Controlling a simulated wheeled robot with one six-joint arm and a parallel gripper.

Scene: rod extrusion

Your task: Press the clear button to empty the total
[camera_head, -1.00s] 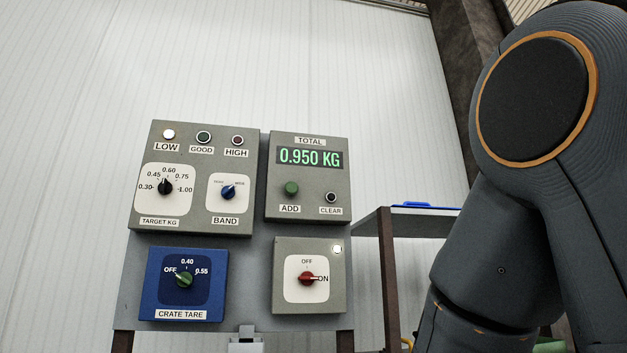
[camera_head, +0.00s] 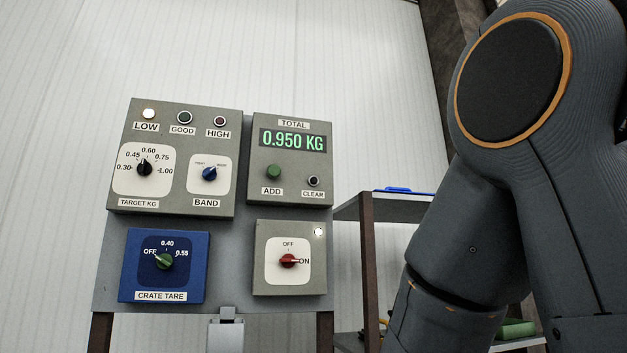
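The black clear button (camera_head: 313,181) sits at the lower right of the grey total box (camera_head: 285,198), above its CLEAR label. The display (camera_head: 293,140) above it reads 0.950 KG in green. The green add button (camera_head: 273,172) is to the left of the clear button. Nothing covers or touches the clear button. My arm fills the right side of the view, but my gripper is out of the picture.
The grey target box (camera_head: 185,203) has its LOW lamp (camera_head: 148,114) lit. Below are the blue crate tare box (camera_head: 130,270) and a power box (camera_head: 262,285) with its red knob (camera_head: 288,261) at ON. A shelf (camera_head: 345,210) stands right of the panel.

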